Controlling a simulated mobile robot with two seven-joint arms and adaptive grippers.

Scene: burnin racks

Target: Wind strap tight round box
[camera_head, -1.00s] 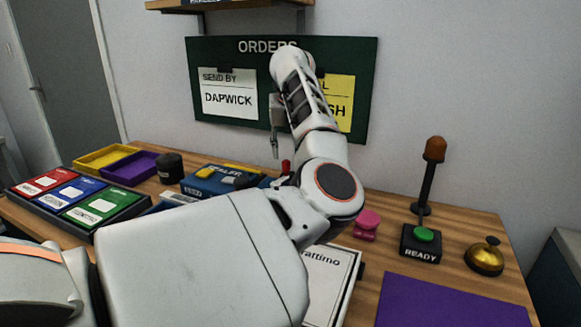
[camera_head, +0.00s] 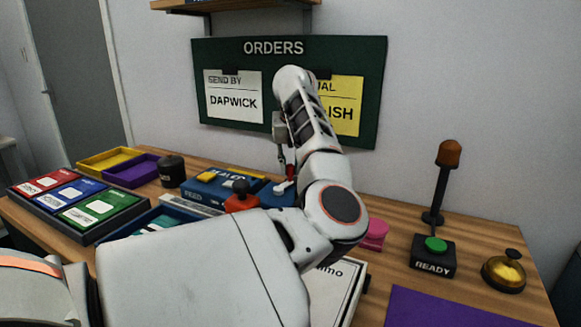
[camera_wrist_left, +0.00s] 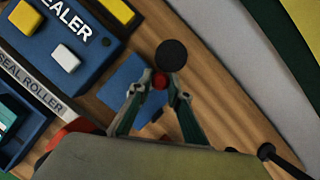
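My left gripper (camera_head: 283,160) points down at the back of the table, over a blue device with a white lever (camera_head: 283,187). A small red knob (camera_head: 291,172) is close to its fingertips. In the left wrist view, the red knob (camera_wrist_left: 160,83) shows between the two fingers of the left gripper (camera_wrist_left: 158,92), with a black disc (camera_wrist_left: 171,55) just past it. I cannot tell whether the fingers touch the knob. A white panel with black lettering (camera_head: 338,290), perhaps the box, is partly hidden by my arm. I see no strap. My right gripper is out of view.
A blue sealer (camera_head: 215,185) and an orange-red piece with a black knob (camera_head: 240,200) stand left of the gripper. A pink object (camera_head: 376,234), READY button (camera_head: 434,252), lamp post (camera_head: 438,190), bell (camera_head: 503,272) and purple mat (camera_head: 450,310) are to the right.

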